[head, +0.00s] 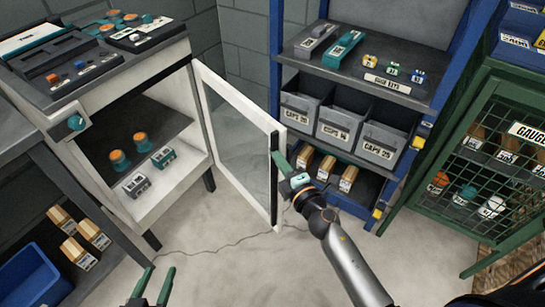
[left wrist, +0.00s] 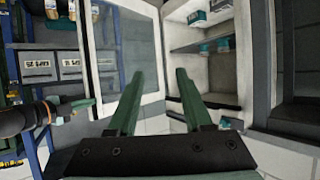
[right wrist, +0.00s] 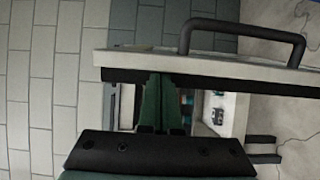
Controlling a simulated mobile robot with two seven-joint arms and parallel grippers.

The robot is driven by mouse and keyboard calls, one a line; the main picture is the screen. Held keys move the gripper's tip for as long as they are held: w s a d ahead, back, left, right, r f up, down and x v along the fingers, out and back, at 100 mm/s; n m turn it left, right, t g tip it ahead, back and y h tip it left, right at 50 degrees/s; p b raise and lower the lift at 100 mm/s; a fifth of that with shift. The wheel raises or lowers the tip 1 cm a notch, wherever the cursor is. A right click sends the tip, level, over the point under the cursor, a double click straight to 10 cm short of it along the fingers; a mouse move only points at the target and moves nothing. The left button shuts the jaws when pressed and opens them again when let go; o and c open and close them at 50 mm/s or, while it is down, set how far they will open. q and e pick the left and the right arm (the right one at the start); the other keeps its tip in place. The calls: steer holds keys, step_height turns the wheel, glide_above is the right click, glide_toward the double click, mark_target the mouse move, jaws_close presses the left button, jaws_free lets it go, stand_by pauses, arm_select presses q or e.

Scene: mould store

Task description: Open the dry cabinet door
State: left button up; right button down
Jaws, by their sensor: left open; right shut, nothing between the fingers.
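The dry cabinet (head: 175,190) stands at the left, its white-framed glass door (head: 238,150) swung wide open and its inside showing. The door also shows in the left wrist view (left wrist: 128,50) and nearly edge-on in the right wrist view (right wrist: 210,64), with its black bar handle (right wrist: 245,27). My right gripper (head: 279,158) is shut and empty at the door's free edge; its fingers (right wrist: 160,82) reach past the edge in the right wrist view. I cannot tell whether they touch the door. My left gripper (head: 153,272) is open and empty, low in front of the cabinet.
Inside the cabinet are orange-capped items (head: 119,160) and small grey-teal devices (head: 137,184). A blue shelf rack (head: 279,40) with grey bins (head: 340,125) stands right of the door. A green mesh cabinet (head: 470,150) is further right. The floor (head: 215,255) in front is clear except for a thin crack.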

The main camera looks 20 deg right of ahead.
arm_select(q)
steer(key=w+r+m+t+h+b, duration=0.2)
steer(key=r+t, duration=0.4)
steer(key=r, duration=0.9)
steer(key=shift+w+d+r+t+h+b, duration=0.3)
steer(key=shift+w+b, duration=0.2)
steer(key=shift+w, duration=0.2)
arm_select(e)
steer(key=w+d+n+g+y, duration=0.1)
steer(key=w+d+n+y, duration=0.2)
steer(key=d, duration=0.8)
steer(key=w+y, duration=0.1)
steer(key=w, duration=0.1)
steer(key=shift+w+d+y, duration=0.3)
steer(key=shift+d+y, duration=0.05)
steer(key=shift+y, duration=0.05)
arm_select(q)
steer(key=shift+f, duration=0.1)
arm_select(e)
steer(key=shift+r, duration=0.1)
